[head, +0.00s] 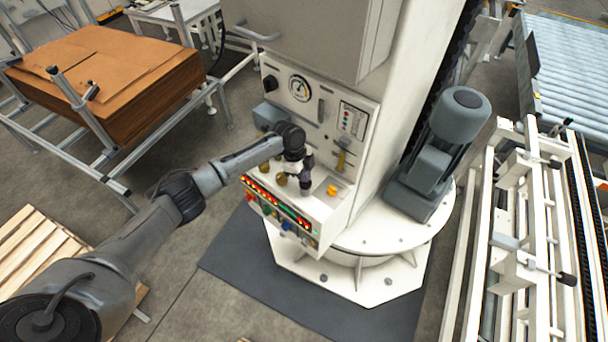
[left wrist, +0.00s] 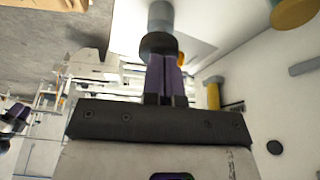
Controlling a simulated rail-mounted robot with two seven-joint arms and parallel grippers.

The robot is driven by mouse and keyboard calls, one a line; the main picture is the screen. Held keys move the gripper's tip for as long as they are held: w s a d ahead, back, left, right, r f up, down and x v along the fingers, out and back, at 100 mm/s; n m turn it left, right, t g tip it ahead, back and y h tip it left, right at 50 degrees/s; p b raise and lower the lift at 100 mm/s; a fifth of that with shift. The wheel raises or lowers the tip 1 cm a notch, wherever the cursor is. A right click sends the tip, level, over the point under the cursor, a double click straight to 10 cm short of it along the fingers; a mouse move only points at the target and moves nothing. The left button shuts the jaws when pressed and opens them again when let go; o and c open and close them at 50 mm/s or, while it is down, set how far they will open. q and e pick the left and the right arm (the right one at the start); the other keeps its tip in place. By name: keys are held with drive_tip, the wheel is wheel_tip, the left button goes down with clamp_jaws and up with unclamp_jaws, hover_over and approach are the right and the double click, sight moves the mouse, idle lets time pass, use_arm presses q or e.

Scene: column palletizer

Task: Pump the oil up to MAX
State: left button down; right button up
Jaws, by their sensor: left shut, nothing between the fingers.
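My left gripper (head: 308,163) is over the ledge of the white column's control panel, its arm coming in from the left. In the left wrist view its dark fingers (left wrist: 164,82) are shut together with nothing between them. Their tips meet or overlap a black round cap (left wrist: 159,44) on a grey cylinder (left wrist: 161,14); I cannot tell whether they touch. This may be the oil pump's knob. A yellow upright part (head: 341,160) is on the panel to the right of the gripper. An oil level and a MAX mark are too small to read. My right gripper is out of view.
The panel carries a round gauge (head: 299,88), an orange knob (head: 332,190), brass knobs and a row of red lights (head: 276,202). A grey motor (head: 447,140) stands on the column base. Cardboard sheets (head: 105,80) are stacked at the left; a roller conveyor (head: 570,65) is at the right.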

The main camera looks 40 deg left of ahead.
use_arm(q)
wheel_tip(320, 180, up, 3)
drive_tip(key=shift+r+p, duration=0.2)
drive_tip(key=shift+p, duration=1)
drive_tip(key=b+v, duration=0.2)
drive_tip(key=v, duration=0.7)
drive_tip(key=shift+a+r, duration=0.15)
drive_tip(key=shift+r, duration=0.1)
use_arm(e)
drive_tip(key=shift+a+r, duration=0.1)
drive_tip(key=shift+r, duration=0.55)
use_arm(q)
wheel_tip(320, 180, up, 3)
drive_tip(key=b, duration=0.4)
drive_tip(key=shift+s, duration=0.2)
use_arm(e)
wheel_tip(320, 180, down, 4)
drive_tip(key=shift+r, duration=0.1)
